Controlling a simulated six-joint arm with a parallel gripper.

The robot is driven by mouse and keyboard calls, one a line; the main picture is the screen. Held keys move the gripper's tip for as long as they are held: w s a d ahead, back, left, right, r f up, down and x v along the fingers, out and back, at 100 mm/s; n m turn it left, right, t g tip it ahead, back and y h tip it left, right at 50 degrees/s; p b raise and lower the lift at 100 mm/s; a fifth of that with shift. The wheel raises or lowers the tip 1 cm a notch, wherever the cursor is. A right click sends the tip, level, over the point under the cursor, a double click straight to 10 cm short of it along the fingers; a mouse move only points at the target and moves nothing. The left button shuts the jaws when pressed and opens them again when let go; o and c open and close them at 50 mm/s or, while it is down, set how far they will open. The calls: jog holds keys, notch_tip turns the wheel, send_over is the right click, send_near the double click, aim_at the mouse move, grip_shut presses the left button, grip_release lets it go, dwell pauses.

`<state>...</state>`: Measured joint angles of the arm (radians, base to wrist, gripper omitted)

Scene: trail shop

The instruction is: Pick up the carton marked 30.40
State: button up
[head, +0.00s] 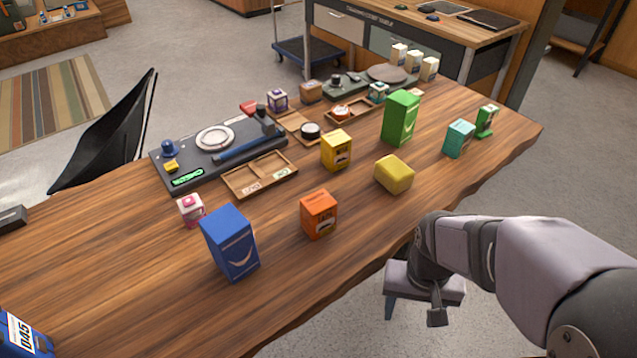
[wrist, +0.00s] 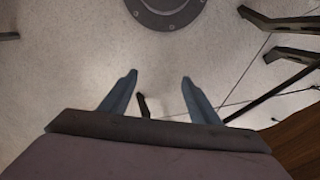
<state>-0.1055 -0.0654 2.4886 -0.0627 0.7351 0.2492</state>
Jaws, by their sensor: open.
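Several cartons stand on the wooden table in the head view: a blue one (head: 230,243), an orange one (head: 319,214), a yellow one (head: 336,150), a tall green one (head: 401,118), a teal one (head: 459,139) and a small green one (head: 487,121). A plain yellow block-shaped carton (head: 394,174) sits low near the middle. Labels are too small to read, so I cannot tell which is marked 30.40. My gripper (head: 413,312) hangs off the table's near edge, over the floor. In the wrist view its fingers (wrist: 159,79) are apart with nothing between them.
On the wooden table (head: 130,270) are a dark scale board (head: 180,152), a divided tray (head: 259,175), a small pink-and-white box (head: 190,208) and a purple-and-white box (head: 277,100). White cartons (head: 413,61) stand at the far end.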

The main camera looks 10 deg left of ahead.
jog(key=w+a+r+m+p, duration=0.1)
jog(key=a+r+p, duration=0.1)
jog(key=r+p, duration=1.05)
jog(key=w+a+r+m+p, duration=0.1)
jog(key=w+r+p, duration=0.1)
jog(key=r+p, duration=1.05)
jog(key=m+t+h, duration=0.3)
jog(key=m, duration=0.3)
send_near(313, 204)
jog(key=x, duration=0.2)
jog(key=d+x, duration=0.1)
jog(key=x, duration=0.2)
jog(key=shift+s+d+f, duration=0.1)
jog(key=shift+s+f, duration=0.05)
jog(key=shift+a+f+m+b, duration=0.15)
jog(key=shift+a+m+b, duration=0.15)
jog(key=shift+a, duration=0.2)
jog(key=shift+p+x, duration=0.7)
jog(key=shift+x, duration=0.8)
jog(key=shift+w+p+x, duration=0.15)
jog(key=shift+p+x, duration=0.25)
jog(key=shift+x, duration=0.7)
jog(key=shift+w+p+x, duration=0.1)
jog(key=shift+p+x, duration=0.3)
jog(key=shift+x, duration=0.7)
jog(key=shift+c, duration=0.7)
jog(key=c, duration=1.1)
